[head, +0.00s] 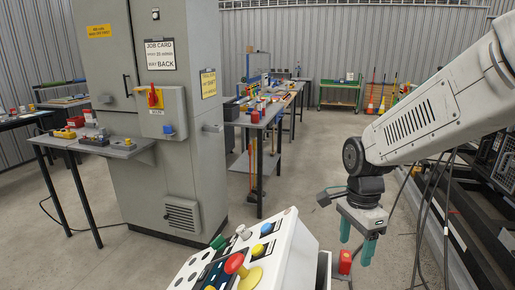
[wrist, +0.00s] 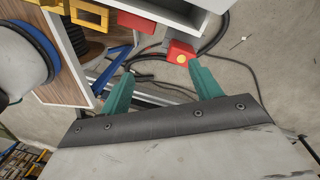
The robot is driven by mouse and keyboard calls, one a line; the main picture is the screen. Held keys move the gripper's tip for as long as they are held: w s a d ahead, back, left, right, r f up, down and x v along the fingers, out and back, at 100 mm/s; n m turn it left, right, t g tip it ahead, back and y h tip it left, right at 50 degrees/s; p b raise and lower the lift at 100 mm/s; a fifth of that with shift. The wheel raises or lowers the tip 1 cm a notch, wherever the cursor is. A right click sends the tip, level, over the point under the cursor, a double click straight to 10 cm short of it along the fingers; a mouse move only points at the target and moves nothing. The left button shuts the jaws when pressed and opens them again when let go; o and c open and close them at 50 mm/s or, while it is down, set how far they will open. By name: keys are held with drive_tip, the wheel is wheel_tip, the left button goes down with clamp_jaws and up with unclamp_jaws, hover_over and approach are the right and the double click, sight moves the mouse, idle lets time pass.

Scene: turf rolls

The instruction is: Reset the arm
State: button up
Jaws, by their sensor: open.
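My arm (head: 425,118) reaches in from the upper right, and my gripper (head: 356,252) hangs down at its end with two teal fingers. The gripper is open, and I see nothing held between the fingers. In the wrist view the fingers (wrist: 160,76) stand apart. A small red block with a yellow spot (wrist: 180,53) lies just beyond the right fingertip there. It also shows in the head view (head: 345,262), just below the fingers. I cannot tell whether a finger touches it.
A white console (head: 290,262) with a red knob (head: 234,263) stands at front centre. A tall grey cabinet (head: 180,100) with a red-and-yellow switch is left of centre. Dark racks (head: 485,200) and hanging cables (head: 430,200) are at right. Open floor (head: 330,150) lies behind my gripper.

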drive_tip(key=s+d+r+n+t, duration=0.1)
drive_tip(key=s+r+n, duration=0.3)
drive_tip(key=s+n, duration=0.3)
drive_tip(key=s+d+r+n+t, duration=0.1)
drive_tip(key=s+d+r+n, duration=0.1)
drive_tip(key=s+r+n, duration=0.3)
drive_tip(key=shift+s+d+r+n, duration=0.2)
drive_tip(key=shift+s+n, duration=1.5)
drive_tip(key=shift+s, duration=2)
